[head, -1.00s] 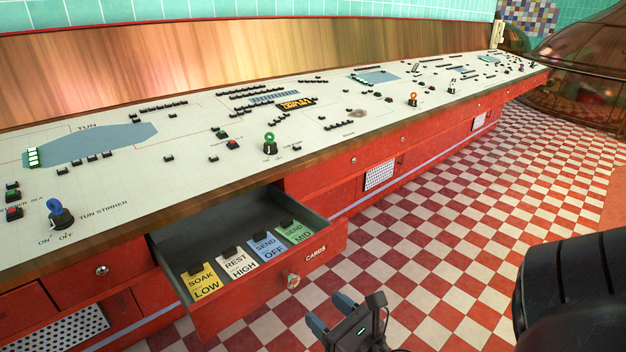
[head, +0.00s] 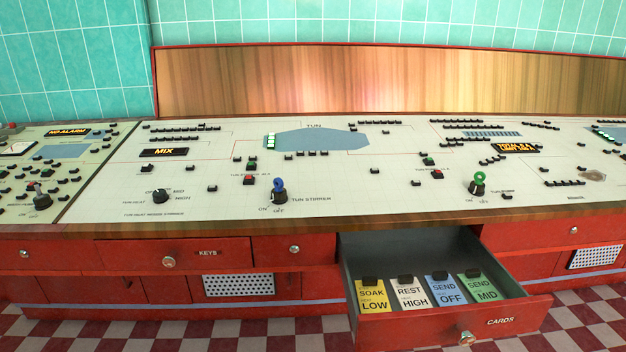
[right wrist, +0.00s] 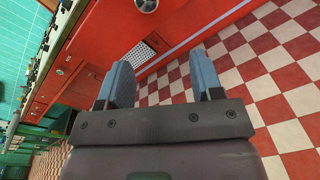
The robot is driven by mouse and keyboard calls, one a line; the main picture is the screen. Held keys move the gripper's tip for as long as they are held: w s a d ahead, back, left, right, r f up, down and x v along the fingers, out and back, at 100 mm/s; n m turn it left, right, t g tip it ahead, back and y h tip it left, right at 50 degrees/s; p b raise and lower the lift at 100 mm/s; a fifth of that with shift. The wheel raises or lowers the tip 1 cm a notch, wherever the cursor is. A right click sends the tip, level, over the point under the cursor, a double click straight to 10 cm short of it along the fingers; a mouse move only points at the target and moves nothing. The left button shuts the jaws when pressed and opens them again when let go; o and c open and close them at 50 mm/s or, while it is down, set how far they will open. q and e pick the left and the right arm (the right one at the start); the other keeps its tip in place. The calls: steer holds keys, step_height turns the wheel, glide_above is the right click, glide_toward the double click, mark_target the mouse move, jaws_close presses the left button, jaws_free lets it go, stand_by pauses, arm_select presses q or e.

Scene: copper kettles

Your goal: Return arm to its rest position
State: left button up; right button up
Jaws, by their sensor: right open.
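My right gripper (right wrist: 166,84) shows in the right wrist view. Its two blue-grey fingers are apart with nothing between them. It is over the checkered floor, in front of the red console front. Neither of my arms is in the head view now. My left gripper is in no current view. The open cards drawer (head: 430,325) juts from the console in the head view. It holds a yellow SOAK LOW card (head: 372,297), a white REST HIGH card (head: 412,294), a blue SEND OFF card (head: 447,291) and a green SEND MID card (head: 482,288).
The control panel (head: 230,210) carries knobs, buttons and a blue-topped tun stirrer switch (head: 279,191). A closed keys drawer (head: 200,254) is left of the open one. Red and white floor tiles (right wrist: 265,72) are clear beside the right gripper.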

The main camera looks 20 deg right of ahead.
steer(key=s+a+f+m+g+y, duration=0.3)
steer(key=s+a+f+m, duration=0.25)
steer(key=m, duration=0.65)
steer(key=s+a+f+m+g+y, duration=0.2)
steer(key=s+a+f+m+g, duration=0.25)
steer(key=m, duration=0.85)
arm_select(q)
step_height(320, 180, up, 10)
steer(key=n+t+p, duration=0.1)
steer(key=p, duration=1.2)
steer(key=shift+a+r+p, duration=0.15)
steer(key=shift+a+p, duration=0.15)
arm_select(e)
step_height(320, 180, up, 10)
steer(key=s+t, duration=0.1)
steer(key=t, duration=0.1)
steer(key=shift+d+r+m+h, duration=0.15)
steer(key=shift+d+m+h, duration=0.15)
steer(key=shift+m, duration=0.1)
